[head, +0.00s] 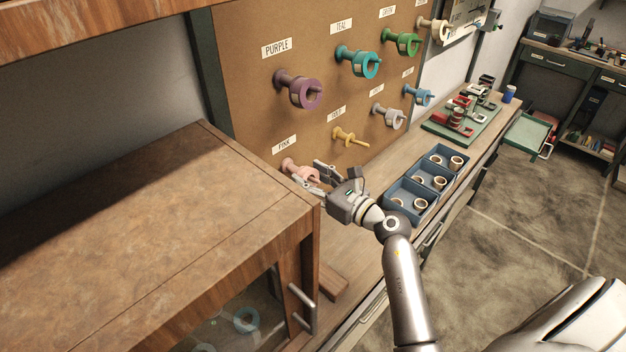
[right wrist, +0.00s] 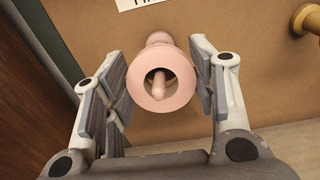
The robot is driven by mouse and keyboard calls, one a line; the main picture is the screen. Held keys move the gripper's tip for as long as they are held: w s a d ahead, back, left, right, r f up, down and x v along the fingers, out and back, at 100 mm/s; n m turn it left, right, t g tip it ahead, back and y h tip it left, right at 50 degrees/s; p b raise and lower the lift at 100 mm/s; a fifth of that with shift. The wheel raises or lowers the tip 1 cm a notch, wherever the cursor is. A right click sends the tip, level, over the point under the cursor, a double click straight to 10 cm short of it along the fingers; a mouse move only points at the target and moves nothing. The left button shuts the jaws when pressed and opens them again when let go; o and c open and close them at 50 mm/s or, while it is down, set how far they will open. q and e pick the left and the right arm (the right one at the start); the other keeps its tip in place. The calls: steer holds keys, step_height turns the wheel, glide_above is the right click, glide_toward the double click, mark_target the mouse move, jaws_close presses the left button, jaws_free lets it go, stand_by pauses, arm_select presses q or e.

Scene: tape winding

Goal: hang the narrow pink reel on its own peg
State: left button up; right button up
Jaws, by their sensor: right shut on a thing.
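The pink reel (head: 306,173) is at the pink peg (head: 288,164), low on the brown board under the PINK label. In the right wrist view the reel (right wrist: 178,94) faces me, and the tip of the pink peg (right wrist: 156,88) shows through its hole, so the reel is around the peg. The peg's base (right wrist: 157,38) shows behind the reel. My right gripper (right wrist: 162,95) is shut on the reel, with one finger at each side; it also shows in the head view (head: 311,176). How far along the peg the reel sits is unclear. My left gripper is out of view.
A wooden cabinet (head: 150,230) stands close at the left of my gripper. The yellow peg (head: 350,137) to the right is bare. Purple (head: 305,93), teal (head: 368,63) and other reels hang nearby. Blue bins (head: 412,188) with rolls stand on the bench.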

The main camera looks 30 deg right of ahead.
steer(key=o, duration=1)
steer(key=shift+o, duration=0.2)
steer(key=shift+s, duration=0.1)
steer(key=v, duration=1.2)
steer(key=shift+f, duration=0.1)
